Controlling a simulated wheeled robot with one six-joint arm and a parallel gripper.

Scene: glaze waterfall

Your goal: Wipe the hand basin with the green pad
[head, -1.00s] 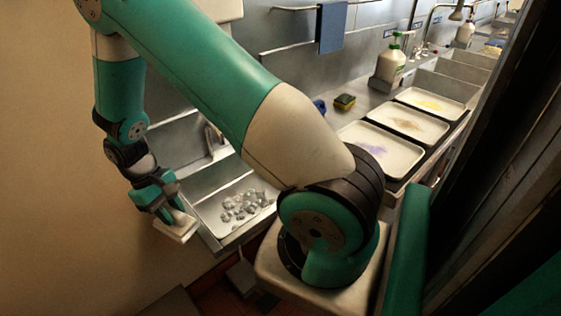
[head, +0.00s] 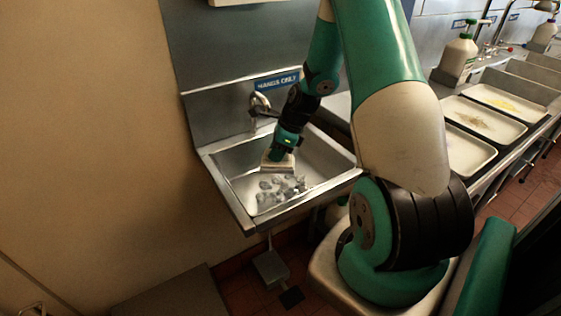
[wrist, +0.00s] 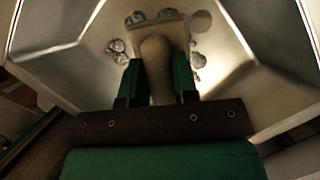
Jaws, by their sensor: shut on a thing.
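The hand basin (head: 325,157) is a steel sink under a blue "HANDS ONLY" sign (head: 277,81). Several grey, glossy blobs (head: 283,189) lie on its floor; some also show in the wrist view (wrist: 118,47). My gripper (head: 284,151) reaches down into the basin. It is shut on the pale handle (wrist: 157,68) of a pad. The pad (head: 277,165) looks cream on top in the head view; no green shows, and its underside is hidden. It is at the blobs' back edge; I cannot tell whether it touches the basin floor.
A curved tap (head: 260,103) stands at the basin's back, close left of my arm. The wall (head: 110,130) is on the left. To the right are pale trays (head: 483,120) and a white pump bottle (head: 460,55). My arm hides the counter between.

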